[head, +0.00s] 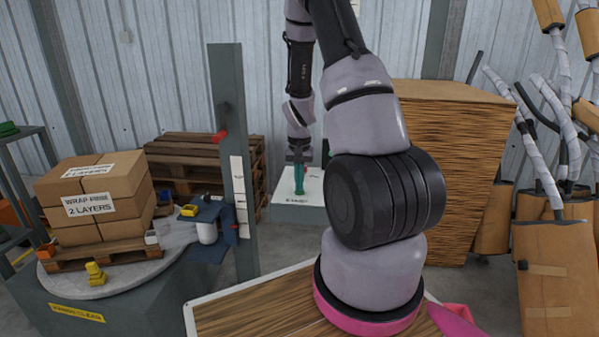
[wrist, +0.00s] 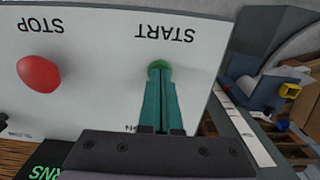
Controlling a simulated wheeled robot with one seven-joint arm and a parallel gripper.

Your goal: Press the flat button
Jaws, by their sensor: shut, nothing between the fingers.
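A white control panel (wrist: 100,50) fills much of the wrist view, its lettering upside down. A small round green button (wrist: 157,66) sits by the word START. A domed red button (wrist: 39,73) sits by the word STOP, to its left. In the head view the panel (head: 314,187) is the pale top of a box beyond my arm. My gripper (wrist: 160,76) has two teal fingers, shut together and empty. Their tips overlap the green button and partly hide it; I cannot tell whether they touch it. The gripper (head: 299,190) also shows in the head view, pointing down at the panel.
A grey post (head: 231,170) stands left of the panel. Wooden pallets (head: 190,160) lie behind the post. A large wood-grain block (head: 455,180) stands right of the panel, with mufflers (head: 560,260) farther right.

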